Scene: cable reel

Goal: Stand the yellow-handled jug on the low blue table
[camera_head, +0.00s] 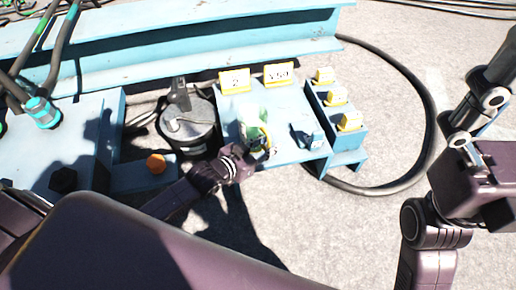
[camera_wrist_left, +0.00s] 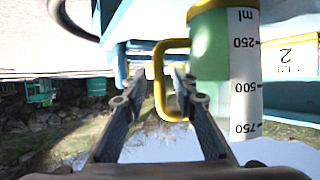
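The jug (camera_head: 254,131) has a greenish body and a yellow handle. In the head view it is over the blue table (camera_head: 283,150) with yellow labels; I cannot tell whether its base touches the top. In the left wrist view, which is upside down, the jug (camera_wrist_left: 210,60) shows a white millilitre scale and its yellow handle (camera_wrist_left: 158,75). My left gripper (camera_head: 246,158) is at the jug's near side. Its fingers (camera_wrist_left: 158,85) are apart, with the handle between them and gaps visible. My right gripper (camera_head: 487,110) is at the right edge, away from the jug; its fingertips are unclear.
A dark round pot (camera_head: 187,130) stands left of the jug. A blue rack with yellow-topped blocks (camera_head: 337,97) is at the right. A blue beam (camera_head: 200,50) runs behind. A black cable (camera_head: 433,110) curves over the floor. An orange knob (camera_head: 156,164) is at the left.

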